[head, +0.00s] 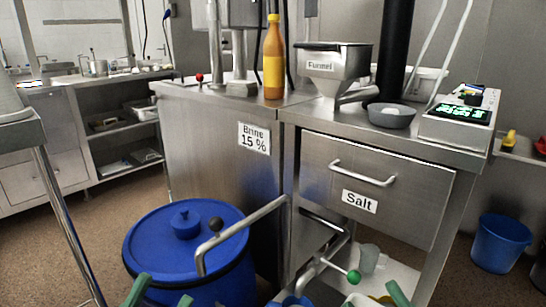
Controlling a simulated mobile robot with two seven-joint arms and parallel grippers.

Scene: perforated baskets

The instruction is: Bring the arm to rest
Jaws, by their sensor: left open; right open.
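My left gripper (160,297) shows only its green fingertips at the bottom edge, in front of the blue lidded barrel (183,232). The fingertips are apart with nothing seen between them. My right gripper (376,299) shows at the bottom edge right of centre, below the salt drawer. One green fingertip is clear there; the rest is mostly cut off by the frame. It is open, and I see nothing held in it. Both arms are otherwise out of view.
A steel cabinet labelled Brine 15 % (254,138) and a drawer labelled Salt (361,201) stand ahead. A bent metal handle (240,229) reaches over the barrel. A green-knobbed lever (353,277) is near my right gripper. A blue bucket (500,243) stands right.

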